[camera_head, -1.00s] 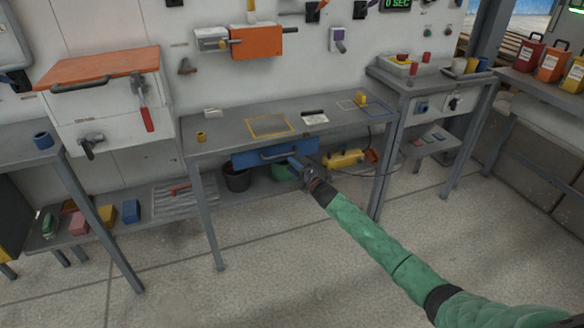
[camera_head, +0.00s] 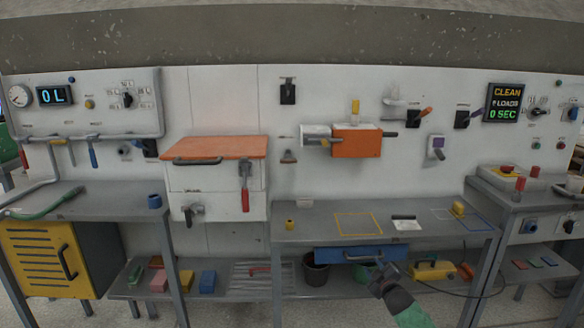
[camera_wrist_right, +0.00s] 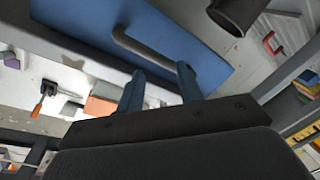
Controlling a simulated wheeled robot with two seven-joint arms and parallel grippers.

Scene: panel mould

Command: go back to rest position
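My right gripper (camera_head: 378,274) is low in the camera_head view, in front of the blue drawer (camera_head: 362,255) under the middle workbench. In the right wrist view my right gripper's two blue fingers (camera_wrist_right: 160,88) stand apart with nothing between them. The blue drawer front and its grey bar handle (camera_wrist_right: 140,48) lie beyond the fingertips, and the fingers are not closed on the handle. My left gripper is not in view.
The middle bench top (camera_head: 320,222) carries a yellow outlined square, a card and small yellow pieces. A lower shelf holds a dark bucket (camera_head: 316,270) and a yellow tool (camera_head: 435,270). A yellow cabinet (camera_head: 45,260) stands at left. Floor in front looks clear.

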